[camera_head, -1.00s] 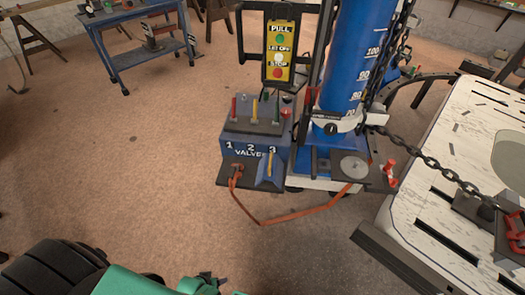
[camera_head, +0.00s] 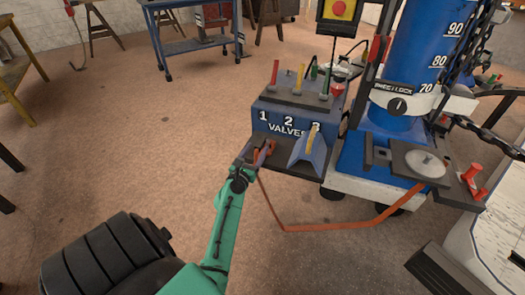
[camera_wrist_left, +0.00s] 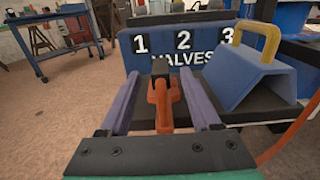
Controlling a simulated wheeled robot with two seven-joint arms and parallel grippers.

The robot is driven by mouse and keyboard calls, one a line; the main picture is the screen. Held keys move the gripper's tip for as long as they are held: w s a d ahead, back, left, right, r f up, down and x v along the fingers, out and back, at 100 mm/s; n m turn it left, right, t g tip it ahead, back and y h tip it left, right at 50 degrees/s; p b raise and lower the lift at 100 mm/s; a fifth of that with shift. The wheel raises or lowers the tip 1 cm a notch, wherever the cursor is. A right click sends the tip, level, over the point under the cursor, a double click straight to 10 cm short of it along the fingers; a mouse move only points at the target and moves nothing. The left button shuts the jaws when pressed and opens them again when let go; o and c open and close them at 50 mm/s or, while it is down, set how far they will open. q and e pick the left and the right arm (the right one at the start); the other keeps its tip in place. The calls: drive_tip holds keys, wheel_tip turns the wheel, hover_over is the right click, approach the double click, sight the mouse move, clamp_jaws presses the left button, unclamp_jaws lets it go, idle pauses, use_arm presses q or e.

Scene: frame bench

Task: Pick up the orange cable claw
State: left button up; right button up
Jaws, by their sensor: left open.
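The orange cable claw (camera_wrist_left: 163,106) lies on the dark shelf at the front of the blue valve box, below the numbers 1 and 2. In the head view the claw (camera_head: 263,152) is a small orange piece, partly hidden by my gripper. My left gripper (camera_head: 254,152) has reached the shelf's left end. In the left wrist view my left gripper (camera_wrist_left: 161,98) is open, with one finger on each side of the claw and visible gaps between. An orange strap (camera_head: 330,227) hangs from the shelf to the blue column's base. My right gripper is not in view.
The blue valve box (camera_head: 305,118) carries several coloured levers. A blue wedge with a yellow handle (camera_head: 308,150) sits right of the claw. The blue column (camera_head: 410,65) stands to the right. A blue workbench (camera_head: 200,42) stands behind. Open floor lies to the left.

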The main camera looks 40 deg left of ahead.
sight(263, 138)
use_arm(q)
drive_tip(key=b+x, duration=0.1)
drive_tip(key=x, duration=0.6)
drive_tip(key=shift+c, duration=0.6)
clamp_jaws()
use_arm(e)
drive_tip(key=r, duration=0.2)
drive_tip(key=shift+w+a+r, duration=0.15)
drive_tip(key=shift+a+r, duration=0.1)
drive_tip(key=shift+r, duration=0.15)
use_arm(q)
drive_tip(key=shift+r, duration=0.1)
